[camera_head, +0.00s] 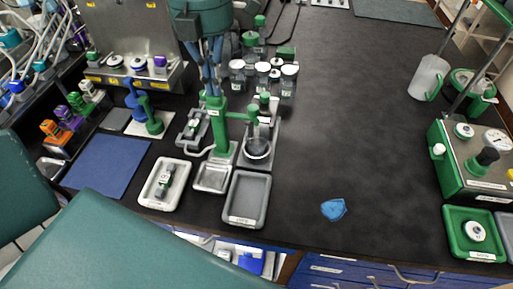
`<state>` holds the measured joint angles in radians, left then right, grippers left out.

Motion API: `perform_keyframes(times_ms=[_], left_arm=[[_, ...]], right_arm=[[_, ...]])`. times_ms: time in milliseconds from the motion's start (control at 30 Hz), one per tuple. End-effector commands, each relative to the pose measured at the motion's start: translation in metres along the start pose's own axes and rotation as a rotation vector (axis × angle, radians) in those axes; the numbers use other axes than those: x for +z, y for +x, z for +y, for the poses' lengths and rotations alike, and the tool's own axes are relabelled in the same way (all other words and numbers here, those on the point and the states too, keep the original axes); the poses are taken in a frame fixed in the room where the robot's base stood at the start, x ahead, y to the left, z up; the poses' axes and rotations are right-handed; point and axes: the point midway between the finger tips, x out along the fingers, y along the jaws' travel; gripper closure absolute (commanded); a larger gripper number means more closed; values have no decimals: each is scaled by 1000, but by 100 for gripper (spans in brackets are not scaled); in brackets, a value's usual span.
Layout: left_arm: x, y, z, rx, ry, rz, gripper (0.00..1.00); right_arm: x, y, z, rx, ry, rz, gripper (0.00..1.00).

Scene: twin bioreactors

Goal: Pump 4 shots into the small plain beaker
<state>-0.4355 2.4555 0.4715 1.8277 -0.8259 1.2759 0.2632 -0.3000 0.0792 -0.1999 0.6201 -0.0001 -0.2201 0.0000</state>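A green pump post (221,125) stands near the middle of the bench, and its green spout arm (240,115) reaches to the right. A small clear beaker (257,149) stands below the spout's end; I cannot tell what, if anything, is in it. My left gripper (211,88) hangs down from the top, teal above with blue-grey fingers. Its fingertips are close together right at the top of the green post. I cannot tell if they touch it, or if they are shut or merely near each other. My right gripper is not in view.
A white tray (148,195) with a small item and an empty grey tray (232,215) lie in front. Several white-lidded jars (289,72) stand behind. A blue cloth (333,209) lies at right. A green device (472,165) stands far right. The bench between is clear.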

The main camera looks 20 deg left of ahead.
Motion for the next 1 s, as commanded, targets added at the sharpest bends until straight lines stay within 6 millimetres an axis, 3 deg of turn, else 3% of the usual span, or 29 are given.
perform_keyframes(times_ms=[167,433,1000], left_arm=[[-1,10,0,-1,0,3,100],[-1,6,0,-1,0,3,100],[0,-32,0,0,0,2,100]], right_arm=[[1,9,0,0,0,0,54],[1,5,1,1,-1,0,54],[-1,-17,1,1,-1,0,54]])
